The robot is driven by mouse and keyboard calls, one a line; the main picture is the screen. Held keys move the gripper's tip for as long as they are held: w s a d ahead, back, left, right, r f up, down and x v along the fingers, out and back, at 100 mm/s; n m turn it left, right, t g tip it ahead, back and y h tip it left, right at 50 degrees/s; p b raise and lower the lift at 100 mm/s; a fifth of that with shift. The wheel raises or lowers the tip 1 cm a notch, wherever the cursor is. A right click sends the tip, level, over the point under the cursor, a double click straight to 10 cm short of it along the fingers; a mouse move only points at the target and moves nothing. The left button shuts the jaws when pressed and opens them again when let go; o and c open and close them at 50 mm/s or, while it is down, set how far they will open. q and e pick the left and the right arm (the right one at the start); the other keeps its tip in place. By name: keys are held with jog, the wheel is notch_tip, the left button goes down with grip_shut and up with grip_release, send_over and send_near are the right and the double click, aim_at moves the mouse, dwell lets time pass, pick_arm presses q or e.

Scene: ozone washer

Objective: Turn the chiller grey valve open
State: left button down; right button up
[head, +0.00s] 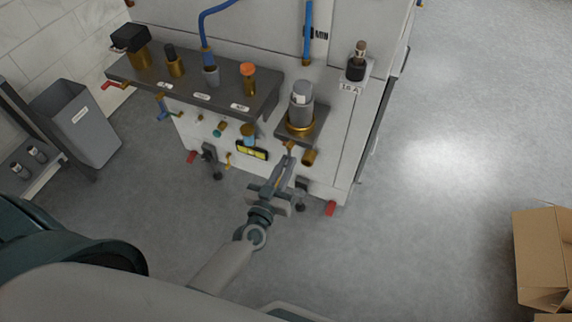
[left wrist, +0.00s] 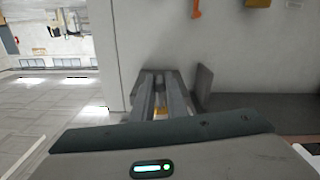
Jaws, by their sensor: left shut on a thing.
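A grey-topped cylinder (head: 301,103) with a brass base stands on a small dark shelf at the right of the white machine's front. Just below it a small brass-coloured valve part (head: 291,147) sticks out. My left gripper (head: 285,165) reaches up to this part, with its fingers shut on it. The fingers (left wrist: 160,93) also show in the left wrist view, close together with a yellowish bit between them. They hide most of what they hold, and I cannot make out a grey handle. My right gripper is not in view.
A dark shelf (head: 188,88) with several valves juts out left of the gripper. A yellow-marked gauge (head: 252,151) and a red-ended foot (head: 331,208) are close by. A grey bin (head: 82,122) stands left, cardboard boxes (head: 543,255) right. Open floor (head: 440,190) lies right of the machine.

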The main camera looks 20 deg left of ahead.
pick_arm(q)
jog(key=shift+d, duration=0.1)
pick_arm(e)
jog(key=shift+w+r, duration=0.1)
pick_arm(q)
jog(key=d+r+n+p, duration=0.1)
jog(key=n, duration=0.4)
jog(key=d+r+n+p, duration=0.1)
jog(key=d+r+n, duration=0.1)
jog(key=n, duration=0.4)
jog(key=d+r+n+p, duration=0.2)
jog(key=n, duration=0.4)
jog(key=shift+d+r, duration=0.1)
jog(key=shift+s+r+n, duration=0.1)
jog(key=shift+r+n, duration=0.1)
jog(key=shift+n, duration=0.3)
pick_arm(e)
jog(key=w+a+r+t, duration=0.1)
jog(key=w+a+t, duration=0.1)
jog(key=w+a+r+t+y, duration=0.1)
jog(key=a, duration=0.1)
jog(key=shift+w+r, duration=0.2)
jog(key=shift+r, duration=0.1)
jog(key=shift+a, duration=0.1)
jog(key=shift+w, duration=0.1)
pick_arm(q)
jog(key=c, duration=1.7)
grip_release()
jog(key=shift+c, duration=0.2)
